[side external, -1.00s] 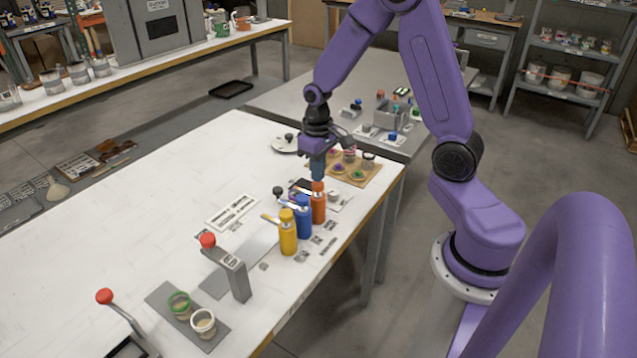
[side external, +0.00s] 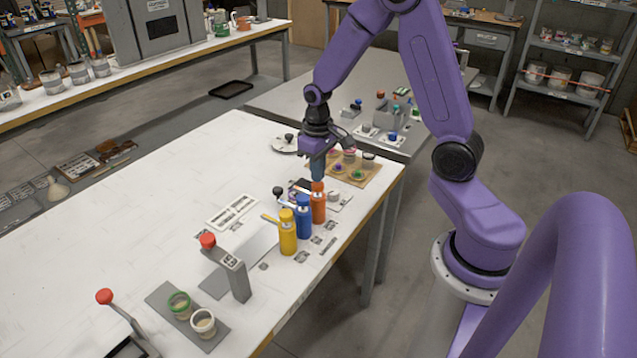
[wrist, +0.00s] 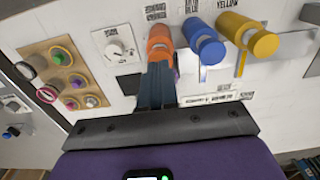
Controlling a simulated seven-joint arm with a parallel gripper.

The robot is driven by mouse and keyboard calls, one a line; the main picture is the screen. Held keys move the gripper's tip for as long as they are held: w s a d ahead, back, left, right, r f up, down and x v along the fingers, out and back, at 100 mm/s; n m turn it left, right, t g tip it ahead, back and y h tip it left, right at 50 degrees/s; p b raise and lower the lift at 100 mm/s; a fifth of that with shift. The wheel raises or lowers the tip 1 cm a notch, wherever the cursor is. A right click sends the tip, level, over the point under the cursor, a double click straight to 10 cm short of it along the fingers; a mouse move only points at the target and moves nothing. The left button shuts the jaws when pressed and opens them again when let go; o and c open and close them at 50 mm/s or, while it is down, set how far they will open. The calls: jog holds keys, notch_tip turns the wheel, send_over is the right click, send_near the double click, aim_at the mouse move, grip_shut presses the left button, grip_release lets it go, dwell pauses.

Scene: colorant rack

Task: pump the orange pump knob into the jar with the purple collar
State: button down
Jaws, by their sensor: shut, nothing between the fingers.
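The orange pump (side external: 318,205) stands upright at the end of a row of pumps on the white table. Its round orange top shows in the wrist view (wrist: 159,45). My gripper (side external: 317,177) is shut and empty, pointing down at the orange knob from just above. In the wrist view its fingertips (wrist: 157,68) overlap the edge of the orange top; I cannot tell whether they touch. A small purple patch (wrist: 177,75) shows beside the fingers, mostly hidden; it may be the jar's purple collar.
The blue pump (side external: 303,217) and yellow pump (side external: 287,232) stand close beside the orange one. A tan board (wrist: 95,86) holds several small items with coloured parts. A red-knobbed grey press (side external: 236,275) stands nearer the front.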

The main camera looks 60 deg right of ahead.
jog(key=shift+f, duration=0.3)
jog(key=shift+f, duration=1.05)
jog(key=shift+r, duration=1.4)
jog(key=shift+f, duration=0.2)
jog(key=shift+f, duration=1.25)
jog(key=shift+r, duration=1.4)
